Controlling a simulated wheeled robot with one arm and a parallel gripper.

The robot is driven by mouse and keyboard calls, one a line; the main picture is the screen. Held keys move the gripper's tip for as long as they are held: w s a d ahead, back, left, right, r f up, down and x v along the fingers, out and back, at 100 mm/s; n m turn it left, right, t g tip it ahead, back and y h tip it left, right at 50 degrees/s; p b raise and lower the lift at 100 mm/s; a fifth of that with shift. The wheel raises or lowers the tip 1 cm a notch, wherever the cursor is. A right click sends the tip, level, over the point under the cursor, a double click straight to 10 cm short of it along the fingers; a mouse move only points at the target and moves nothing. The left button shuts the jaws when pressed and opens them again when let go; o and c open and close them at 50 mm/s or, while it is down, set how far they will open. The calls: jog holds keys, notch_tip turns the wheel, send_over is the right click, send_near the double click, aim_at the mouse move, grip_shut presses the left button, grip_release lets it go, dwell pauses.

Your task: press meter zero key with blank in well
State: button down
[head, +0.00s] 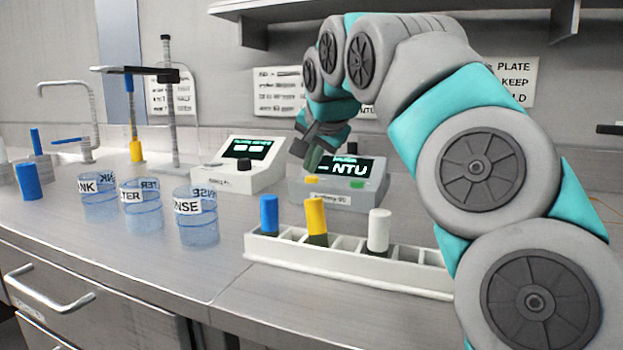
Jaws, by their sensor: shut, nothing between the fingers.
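The turbidity meter (338,196) stands at the back of the bench, a grey box with a dark screen (349,170) reading dashes and "NTU" in green. A yellow key (312,180) and a green key (358,184) show on its front panel; I cannot read their markings. My gripper (311,160) is shut and empty, over the left part of the meter, just above the yellow key. I cannot tell whether it touches the meter. The gripper covers part of the meter's top, and I cannot make out the well or a blank in it.
A white rack (345,262) in front of the meter holds blue-, yellow- and white-capped vials. Clear labelled beakers (197,222) stand to its left. A second instrument (243,170), a stand (168,110) and a tap (80,105) are farther back. A shelf (400,22) hangs above my arm.

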aim_at(311, 179)
jog(key=shift+f+b, duration=0.5)
dwell(0.5)
jog(key=shift+r, duration=0.2)
jog(key=shift+r+p, duration=0.6)
jog(key=shift+r, duration=0.15)
jog(key=shift+r+p, duration=1.85)
jog(key=shift+r, duration=0.7)
jog(key=shift+f, duration=0.1)
